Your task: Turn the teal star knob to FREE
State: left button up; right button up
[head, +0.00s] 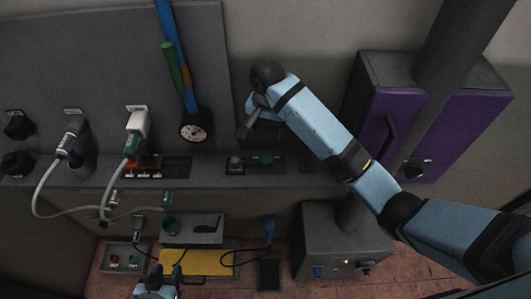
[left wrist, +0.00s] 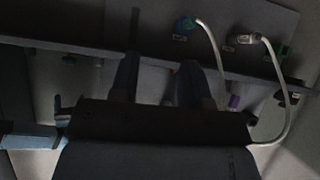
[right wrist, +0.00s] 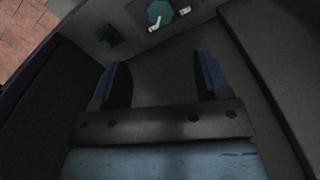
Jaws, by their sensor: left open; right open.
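The teal star knob (head: 265,160) sits on a dark plate on the ledge, below and right of my right gripper in the head view. In the right wrist view the knob (right wrist: 159,13) is at the top edge, partly cut off, with small white marks beside it that I cannot read. My right gripper (head: 250,118) is open and empty; its fingers (right wrist: 161,70) point toward the knob's side and stand apart from it. My left gripper (head: 160,272) is open at the bottom of the head view, and its fingers (left wrist: 157,78) look empty in the dim left wrist view.
A grey round knob (head: 235,163) and a dark green part (head: 306,164) flank the teal knob. A gauge (head: 196,127) with a blue pipe stands left of my right gripper. Plugs with cables (head: 137,122) are further left. A purple cabinet (head: 440,125) stands right.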

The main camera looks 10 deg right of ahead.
jog(key=b, duration=0.2)
send_over(267, 158)
jog(key=f, duration=0.5)
jog(key=shift+s+a, duration=0.1)
jog(key=shift+a, duration=0.1)
jog(key=shift+d+f+p, duration=0.15)
jog(key=shift+f+p, duration=0.45)
jog(key=shift+p, duration=0.1)
notch_tip(267, 158, down, 5)
jog(key=shift+f+p, duration=0.2)
jog(key=shift+p, duration=0.1)
pick_arm(q)
jog(key=shift+w+r, duration=0.1)
jog(key=shift+w, duration=0.3)
pick_arm(e)
jog(key=shift+f, duration=0.5)
